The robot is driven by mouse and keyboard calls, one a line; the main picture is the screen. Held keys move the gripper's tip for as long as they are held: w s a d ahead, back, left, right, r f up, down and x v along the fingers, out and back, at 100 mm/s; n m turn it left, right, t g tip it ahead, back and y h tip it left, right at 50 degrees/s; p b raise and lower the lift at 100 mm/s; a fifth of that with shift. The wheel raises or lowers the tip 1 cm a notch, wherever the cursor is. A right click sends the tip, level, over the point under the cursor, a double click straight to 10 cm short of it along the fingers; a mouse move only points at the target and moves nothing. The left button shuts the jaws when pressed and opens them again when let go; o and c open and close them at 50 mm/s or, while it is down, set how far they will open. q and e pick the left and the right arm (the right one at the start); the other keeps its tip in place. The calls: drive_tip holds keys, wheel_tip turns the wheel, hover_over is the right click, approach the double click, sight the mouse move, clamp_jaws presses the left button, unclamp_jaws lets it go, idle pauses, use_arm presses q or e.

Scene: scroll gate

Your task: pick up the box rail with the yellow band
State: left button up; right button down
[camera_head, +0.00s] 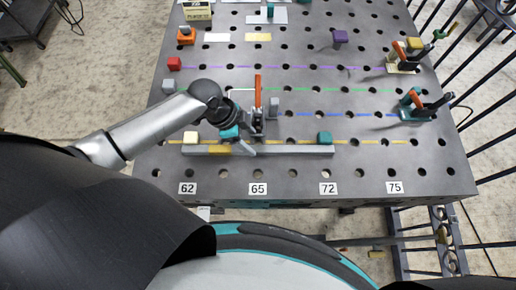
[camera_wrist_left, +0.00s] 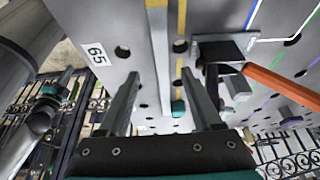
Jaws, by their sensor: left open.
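The box rail (camera_head: 295,149) is a long grey bar lying left to right near the table's front edge, with a yellow band (camera_head: 220,150) left of its middle. My left gripper (camera_head: 246,147) is over the rail, just right of the band, and hides a little of it. In the left wrist view my left gripper (camera_wrist_left: 160,74) is open, and the rail (camera_wrist_left: 158,50) appears between its two fingers. I cannot tell whether the fingers touch it. My right gripper is not in view.
A toggle clamp with an orange handle (camera_head: 258,92) stands right behind my left gripper. A teal block (camera_head: 324,137) and a cream block (camera_head: 190,137) sit behind the rail. Two more clamps (camera_head: 425,108) (camera_head: 402,60) stand at the right. The table front carries number labels (camera_head: 258,189).

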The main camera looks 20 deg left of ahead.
sight(258, 148)
use_arm(q)
drive_tip(key=shift+a+x, duration=0.15)
drive_tip(key=shift+x, duration=1.3)
drive_tip(key=shift+a+x, duration=0.15)
drive_tip(key=shift+x, duration=1.25)
drive_tip(key=shift+f, duration=0.1)
clamp_jaws()
drive_tip(key=shift+w, duration=0.15)
